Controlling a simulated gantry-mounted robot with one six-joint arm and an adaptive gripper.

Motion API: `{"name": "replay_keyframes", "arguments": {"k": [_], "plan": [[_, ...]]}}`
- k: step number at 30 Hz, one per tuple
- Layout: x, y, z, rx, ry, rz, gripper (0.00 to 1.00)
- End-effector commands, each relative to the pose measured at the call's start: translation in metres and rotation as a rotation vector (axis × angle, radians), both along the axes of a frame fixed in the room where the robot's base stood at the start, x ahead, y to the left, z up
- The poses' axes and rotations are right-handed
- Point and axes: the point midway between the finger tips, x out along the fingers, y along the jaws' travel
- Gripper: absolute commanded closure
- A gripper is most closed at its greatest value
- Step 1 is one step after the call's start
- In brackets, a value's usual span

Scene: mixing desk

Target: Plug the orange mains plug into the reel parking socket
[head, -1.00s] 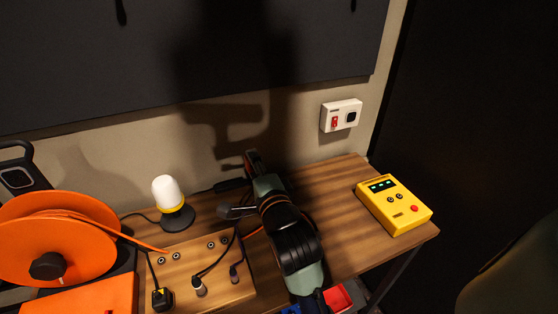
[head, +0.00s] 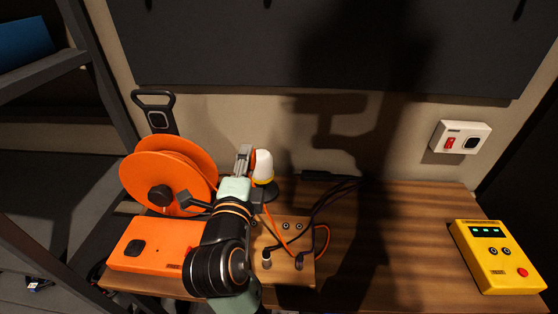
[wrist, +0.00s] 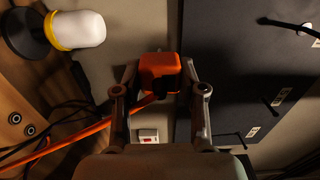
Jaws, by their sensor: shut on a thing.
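The orange mains plug (wrist: 158,70) is between the two fingers of my gripper (wrist: 160,88) in the wrist view, which is shut on it. Its orange cable trails to the lower left. In the head view my gripper (head: 244,158) is raised in front of the wall, right of the orange reel (head: 170,168) and beside the white lamp; it mostly hides the plug. A black upright frame behind the reel bears a light-rimmed square socket (head: 157,119). The reel's orange base (head: 165,255) has a dark square socket (head: 135,248). I cannot tell which is the parking socket.
The white lamp (head: 263,166) stands close to my gripper. A wooden board (head: 300,275) with jacks and dark cables lies right of my arm. A white wall box (head: 460,138) and yellow tester (head: 495,257) are at the right. A metal shelf (head: 95,110) stands left. The desk's middle right is clear.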

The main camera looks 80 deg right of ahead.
Motion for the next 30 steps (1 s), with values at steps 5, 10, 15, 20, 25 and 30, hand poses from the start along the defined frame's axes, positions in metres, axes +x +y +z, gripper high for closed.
{"name": "replay_keyframes", "arguments": {"k": [5, 10, 15, 20, 25, 30], "plan": [[0.043, 0.009, 0.008, -0.001, 0.001, 0.005, 1.0], [0.082, 0.016, 0.013, -0.001, 0.002, 0.004, 1.0], [0.121, 0.024, 0.019, -0.001, 0.002, 0.003, 1.0], [0.158, 0.032, 0.023, -0.001, 0.003, 0.003, 1.0], [0.194, 0.038, 0.027, 0.0, 0.002, 0.002, 1.0], [0.224, 0.044, 0.03, -0.001, 0.001, 0.002, 1.0]]}}
